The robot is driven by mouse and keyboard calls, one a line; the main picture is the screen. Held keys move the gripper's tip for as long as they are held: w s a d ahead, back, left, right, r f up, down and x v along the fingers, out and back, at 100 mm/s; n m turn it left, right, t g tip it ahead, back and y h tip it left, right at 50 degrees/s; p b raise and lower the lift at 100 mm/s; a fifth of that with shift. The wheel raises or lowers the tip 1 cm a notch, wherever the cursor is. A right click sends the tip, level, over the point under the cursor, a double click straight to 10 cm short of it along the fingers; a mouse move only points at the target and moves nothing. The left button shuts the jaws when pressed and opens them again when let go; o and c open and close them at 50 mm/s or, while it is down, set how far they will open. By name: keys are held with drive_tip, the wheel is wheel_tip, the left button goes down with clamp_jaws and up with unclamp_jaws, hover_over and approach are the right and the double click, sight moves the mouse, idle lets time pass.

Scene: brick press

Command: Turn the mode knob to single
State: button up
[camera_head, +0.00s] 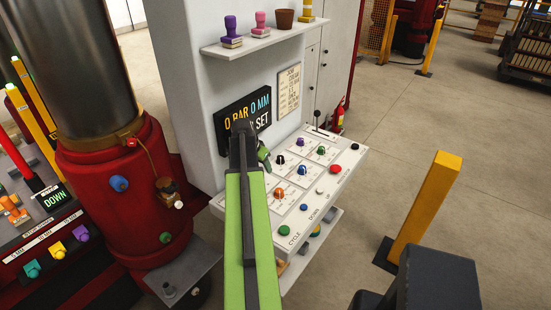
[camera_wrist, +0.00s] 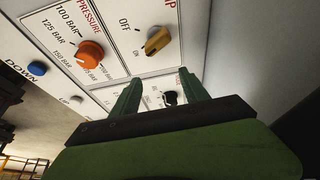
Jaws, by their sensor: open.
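In the wrist view a black knob (camera_wrist: 170,97) shows between the fingers of my gripper (camera_wrist: 160,90), partly hidden by it. Its label is too hidden to read, so I cannot tell its setting or be sure it is the mode knob. A black knob (camera_head: 280,159) also shows in the head view, just right of my gripper (camera_head: 264,156). My gripper is open over the white control panel (camera_head: 338,172), with nothing held. I cannot tell whether the fingers touch the knob.
The orange pressure knob (camera_wrist: 90,53) and yellow off/on knob (camera_wrist: 157,40) sit close to my fingers. Purple (camera_head: 300,141) and green (camera_head: 321,150) knobs and a lever (camera_head: 317,120) are farther along. A dark display (camera_head: 246,112) stands behind; a yellow post (camera_head: 425,208) stands right.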

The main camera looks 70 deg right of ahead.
hover_over(280, 157)
drive_tip(key=a, duration=0.3)
drive_tip(key=shift+w+d, duration=0.2)
drive_tip(key=shift+w, duration=0.15)
drive_tip(key=b+x, duration=0.4)
drive_tip(key=x, duration=0.1)
drive_tip(key=shift+s+d+f+b, duration=0.1)
drive_tip(key=shift+d+b, duration=0.1)
drive_tip(key=shift+b, duration=0.15)
clamp_jaws()
